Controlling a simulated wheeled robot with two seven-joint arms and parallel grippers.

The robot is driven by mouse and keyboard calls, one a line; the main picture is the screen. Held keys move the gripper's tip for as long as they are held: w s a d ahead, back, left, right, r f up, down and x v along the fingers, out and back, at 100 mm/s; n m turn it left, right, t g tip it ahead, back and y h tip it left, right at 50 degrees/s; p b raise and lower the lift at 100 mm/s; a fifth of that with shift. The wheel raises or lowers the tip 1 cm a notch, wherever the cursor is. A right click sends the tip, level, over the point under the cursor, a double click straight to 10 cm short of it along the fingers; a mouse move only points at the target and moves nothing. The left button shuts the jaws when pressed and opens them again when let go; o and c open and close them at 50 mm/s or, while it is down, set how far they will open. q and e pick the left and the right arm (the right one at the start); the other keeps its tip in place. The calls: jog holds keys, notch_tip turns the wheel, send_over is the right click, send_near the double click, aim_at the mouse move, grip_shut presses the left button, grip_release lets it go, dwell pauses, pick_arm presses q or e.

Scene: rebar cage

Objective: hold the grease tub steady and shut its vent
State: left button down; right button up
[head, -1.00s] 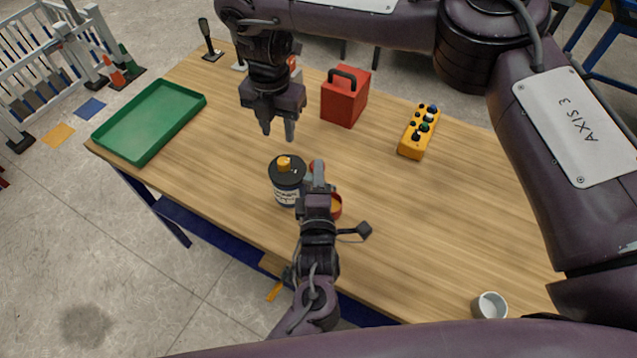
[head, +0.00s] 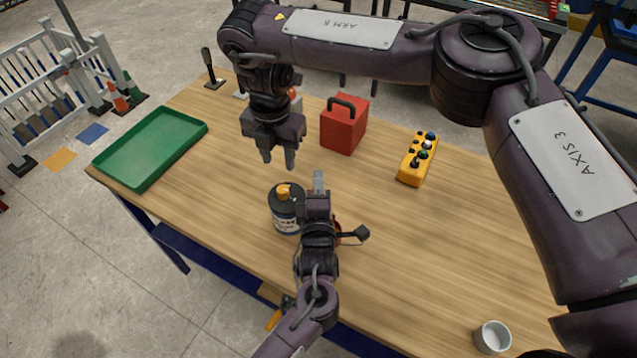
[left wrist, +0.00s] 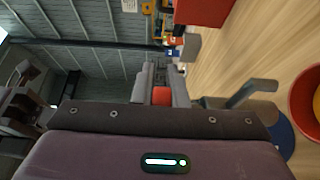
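The grease tub (head: 286,222) stands upright near the table's front edge in the head view. It has a black lid, a pale and blue label and a yellow-orange cap (head: 284,191) on top. Whether its vent is open or shut cannot be told. My left gripper (head: 319,181) is just right of the tub. In the left wrist view its fingers (left wrist: 162,86) stand apart, with a small red patch between them that I cannot identify. My right gripper (head: 278,158) is beyond and above the tub, its fingers apart and empty.
A red box with a black handle (head: 344,130) and a yellow button box (head: 417,165) stand behind. A green tray (head: 150,150) lies left, a white cup (head: 492,337) front right. A round red dish (left wrist: 308,104) is partly hidden by my left arm. The table's right middle is clear.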

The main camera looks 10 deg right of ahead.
aim_at(282, 190)
jog(key=shift+o, duration=1.3)
notch_tip(282, 190, down, 10)
jog(key=m, duration=0.2)
jog(key=shift+s+r+m, duration=0.15)
jog(key=shift+m, duration=0.25)
jog(key=c, duration=1)
